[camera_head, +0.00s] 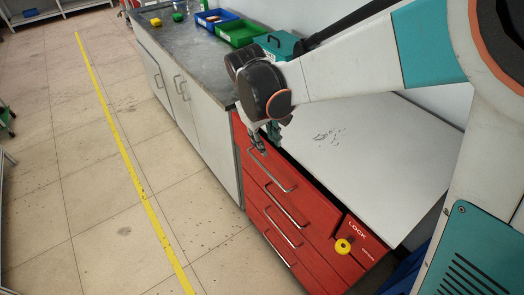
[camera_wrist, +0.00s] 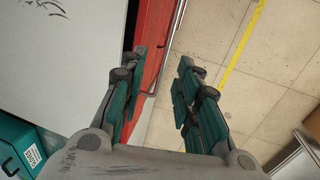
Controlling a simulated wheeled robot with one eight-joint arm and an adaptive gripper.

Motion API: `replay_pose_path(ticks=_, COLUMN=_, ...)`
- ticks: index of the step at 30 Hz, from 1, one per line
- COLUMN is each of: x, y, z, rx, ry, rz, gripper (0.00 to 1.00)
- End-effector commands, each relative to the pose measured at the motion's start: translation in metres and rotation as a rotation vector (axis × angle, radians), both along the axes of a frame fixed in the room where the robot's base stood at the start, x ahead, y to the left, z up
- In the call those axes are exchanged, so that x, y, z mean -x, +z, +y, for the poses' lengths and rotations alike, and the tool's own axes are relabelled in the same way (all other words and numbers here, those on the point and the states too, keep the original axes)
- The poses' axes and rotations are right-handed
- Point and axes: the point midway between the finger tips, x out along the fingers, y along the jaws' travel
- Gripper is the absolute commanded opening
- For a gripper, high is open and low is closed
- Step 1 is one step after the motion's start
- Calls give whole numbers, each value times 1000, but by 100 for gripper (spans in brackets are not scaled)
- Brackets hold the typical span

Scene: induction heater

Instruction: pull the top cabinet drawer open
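The red cabinet (camera_head: 318,213) has a white top (camera_head: 375,150) and several drawers with metal bar handles. The top drawer's handle (camera_head: 272,174) runs along its front. In the wrist view this handle (camera_wrist: 166,48) passes between the fingertips, beside the red drawer front (camera_wrist: 153,40). A narrow dark gap shows between the white top and the red front. My gripper (camera_head: 266,142) is at the far end of the top drawer's handle, pointing down. In the wrist view my gripper (camera_wrist: 163,66) has its fingers apart, one on each side of the handle. Contact cannot be told.
A yellow knob (camera_head: 343,246) sits by the LOCK label on the cabinet's near end. A grey counter (camera_head: 196,50) with blue (camera_head: 215,17) and green (camera_head: 241,33) bins stands beyond. The tiled floor (camera_head: 110,180) before the drawers is clear, with a yellow line.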

Motion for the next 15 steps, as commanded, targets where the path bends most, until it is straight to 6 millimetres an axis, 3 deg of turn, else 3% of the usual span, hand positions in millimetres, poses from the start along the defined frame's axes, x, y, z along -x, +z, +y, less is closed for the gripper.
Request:
replay_pose_path(ticks=3, x=8, y=-7, z=11, rx=-15, ry=2, rz=6, gripper=30)
replay_pose_path(ticks=8, x=7, y=-22, z=9, rx=-18, ry=0, rz=6, gripper=30)
replay_pose_path(ticks=15, x=2, y=-67, z=2, rx=-18, ry=-2, rz=5, gripper=30)
